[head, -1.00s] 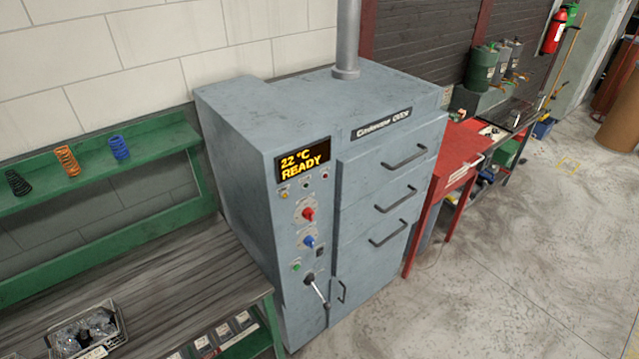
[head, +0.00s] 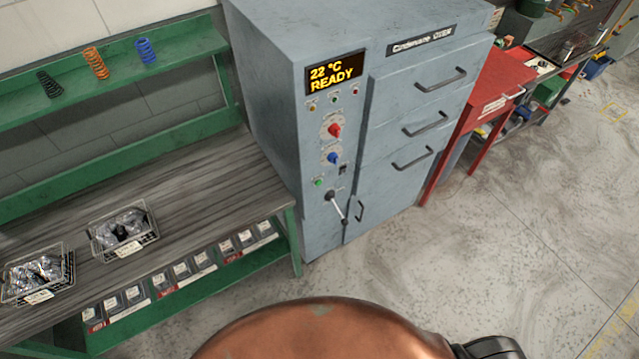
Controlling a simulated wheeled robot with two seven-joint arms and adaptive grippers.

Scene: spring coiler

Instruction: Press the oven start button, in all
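The grey-blue oven (head: 270,80) stands upright in the middle of the head view, with its drawers shut. Its display (head: 335,75) reads "22 °C READY" in yellow. Below the display are small lamps or buttons, a red knob (head: 335,130), a blue knob (head: 333,158) and a dark switch (head: 342,169). A green button (head: 319,183) sits left of the switch. A lever (head: 337,205) with a pale handle is below it. I cannot read the labels on the panel. Neither gripper shows in the head view.
A green workbench (head: 200,190) with two wire baskets stands left of the oven. Its upper shelf (head: 120,70) holds black, orange and blue springs. A red table (head: 493,85) stands to the right. The floor (head: 480,250) in front of the oven is clear.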

